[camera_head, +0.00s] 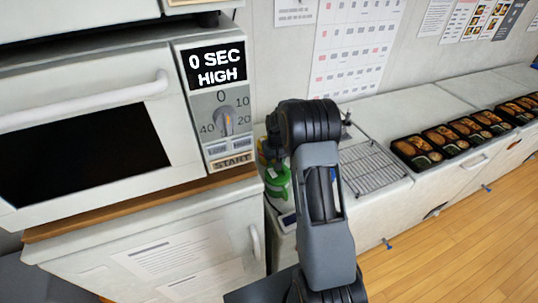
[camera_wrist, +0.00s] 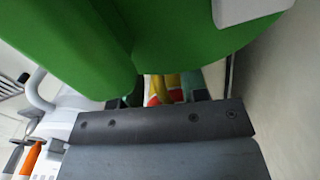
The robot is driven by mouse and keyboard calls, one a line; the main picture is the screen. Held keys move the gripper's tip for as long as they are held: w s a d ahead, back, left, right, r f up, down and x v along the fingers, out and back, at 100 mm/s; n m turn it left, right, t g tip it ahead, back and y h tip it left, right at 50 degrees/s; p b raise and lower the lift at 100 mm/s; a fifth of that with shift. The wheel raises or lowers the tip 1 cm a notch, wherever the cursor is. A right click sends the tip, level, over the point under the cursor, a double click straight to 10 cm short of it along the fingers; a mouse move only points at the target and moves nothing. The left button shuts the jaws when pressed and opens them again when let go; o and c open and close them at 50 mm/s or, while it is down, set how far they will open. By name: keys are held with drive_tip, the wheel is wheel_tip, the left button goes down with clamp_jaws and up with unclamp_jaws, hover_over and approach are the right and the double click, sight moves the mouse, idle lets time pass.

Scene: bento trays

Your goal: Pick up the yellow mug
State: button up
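In the wrist view, a yellow patch with a curved, handle-like piece (camera_wrist: 190,82) shows just beyond my gripper (camera_wrist: 160,97), with red beside it. It may be the yellow mug, but only a small part is visible. A large green object (camera_wrist: 90,40) fills the top of the wrist view, very near the camera, and hides most of what lies beyond. In the head view, a green object (camera_head: 277,182) stands on the counter left of my arm. My fingertips are mostly hidden, so I cannot tell whether they are open or hold anything.
A microwave (camera_head: 90,110) stands on a cabinet at left. A wire rack (camera_head: 372,168) lies on the counter right of my arm. Several bento trays (camera_head: 416,152) line the counter farther right. An orange item (camera_wrist: 31,158) shows low left in the wrist view.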

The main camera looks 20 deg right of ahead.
clamp_jaws()
drive_tip(key=shift+r, duration=0.1)
idle(0.5)
